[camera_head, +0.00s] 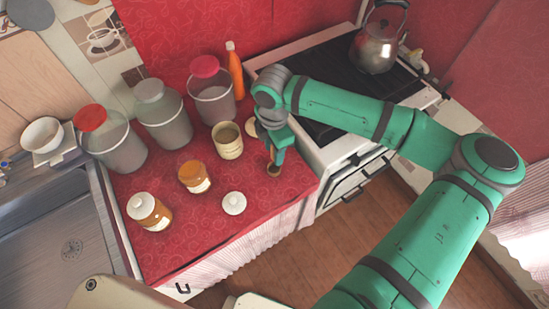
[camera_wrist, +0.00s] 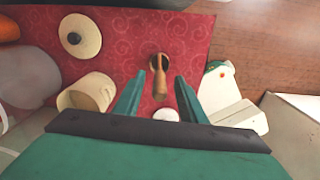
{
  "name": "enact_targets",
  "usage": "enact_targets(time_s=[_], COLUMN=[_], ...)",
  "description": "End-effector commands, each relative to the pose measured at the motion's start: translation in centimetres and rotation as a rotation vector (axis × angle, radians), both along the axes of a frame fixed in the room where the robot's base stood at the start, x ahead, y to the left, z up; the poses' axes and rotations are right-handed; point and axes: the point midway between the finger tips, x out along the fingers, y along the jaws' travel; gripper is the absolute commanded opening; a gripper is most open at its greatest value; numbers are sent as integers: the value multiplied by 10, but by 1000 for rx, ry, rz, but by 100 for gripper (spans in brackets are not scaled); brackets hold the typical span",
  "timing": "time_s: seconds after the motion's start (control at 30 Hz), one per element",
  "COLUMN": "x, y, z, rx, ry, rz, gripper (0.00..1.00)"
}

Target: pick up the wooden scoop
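The wooden scoop (camera_head: 273,170) lies on the red cloth of the counter, near its right edge by the stove. In the wrist view the scoop (camera_wrist: 160,80) shows its dark round bowl at the top and its handle pointing down toward my palm. My gripper (camera_head: 277,152) is over the scoop, pointing down. In the wrist view my gripper (camera_wrist: 160,78) is open, with one finger on each side of the handle and a visible gap on both sides. In the head view the fingers partly hide the handle. I cannot tell the exact height of the fingertips.
A beige canister (camera_head: 228,142) stands left of my gripper, with a pale lid (camera_head: 252,127) close by. The stove (camera_head: 335,152) with a kettle (camera_head: 374,50) is right.

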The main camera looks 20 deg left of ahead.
Motion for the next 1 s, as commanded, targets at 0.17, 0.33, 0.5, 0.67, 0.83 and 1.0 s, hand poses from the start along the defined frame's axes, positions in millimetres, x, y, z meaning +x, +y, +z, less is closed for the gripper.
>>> enact_targets(time_s=[0.17,0.33,0.5,0.67,0.83,1.0], x=[0,1,1,1,1,2], y=[0,0,-1,-2,-2,-4], z=[-4,-4,-4,-4,-2,11], rx=[1,1,1,1,1,3], ry=[-1,-1,-1,-1,-1,-1], rz=[-1,-2,-3,-5,-6,-11], gripper=[37,25,0,0,0,0])
